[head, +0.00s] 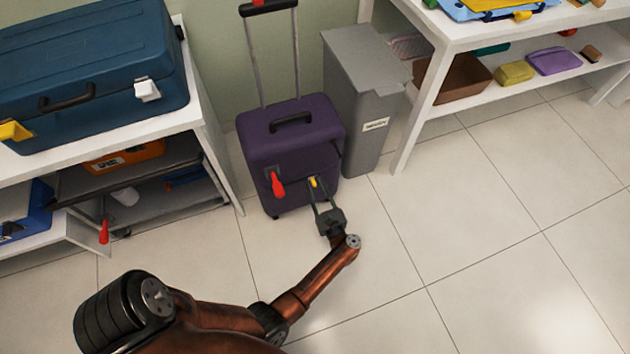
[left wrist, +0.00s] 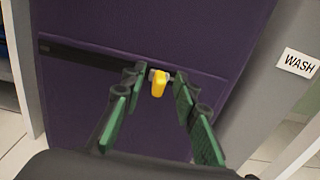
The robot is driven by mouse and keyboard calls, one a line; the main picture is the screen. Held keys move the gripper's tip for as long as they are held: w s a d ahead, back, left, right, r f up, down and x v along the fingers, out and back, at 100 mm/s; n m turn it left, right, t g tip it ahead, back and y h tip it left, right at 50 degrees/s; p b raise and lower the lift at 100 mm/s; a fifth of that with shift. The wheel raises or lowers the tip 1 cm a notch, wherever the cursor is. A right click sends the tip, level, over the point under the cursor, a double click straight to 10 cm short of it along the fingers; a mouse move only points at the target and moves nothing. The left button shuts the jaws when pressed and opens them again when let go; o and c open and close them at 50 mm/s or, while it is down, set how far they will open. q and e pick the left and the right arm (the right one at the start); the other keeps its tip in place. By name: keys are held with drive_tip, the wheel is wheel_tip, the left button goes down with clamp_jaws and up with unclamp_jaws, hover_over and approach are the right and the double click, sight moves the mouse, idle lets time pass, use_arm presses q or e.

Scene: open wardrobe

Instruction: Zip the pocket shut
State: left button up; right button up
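The purple suitcase (head: 288,145) stands upright on the floor with its handle extended. On its front a dark zip line runs across the pocket (left wrist: 105,120), which fills much of the left wrist view. A yellow zip pull (head: 313,182) sits on the right part of the front; in the left wrist view the yellow pull (left wrist: 158,86) hangs from a small grey slider on the zip line. My left gripper (left wrist: 158,80) is open, with one finger on each side of the pull and visible gaps between. In the head view my left gripper (head: 316,190) reaches the suitcase's front. My right gripper is not in view.
A red pull (head: 277,186) hangs on the suitcase front, left of the yellow one. A grey bin (head: 362,95) labelled WASH stands close on the right. A shelf with a blue case (head: 85,65) is on the left. The tiled floor (head: 470,220) on the right is clear.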

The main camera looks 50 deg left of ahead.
use_arm(q)
drive_tip(key=shift+x, duration=0.85)
drive_tip(key=shift+w+a, duration=0.2)
clamp_jaws()
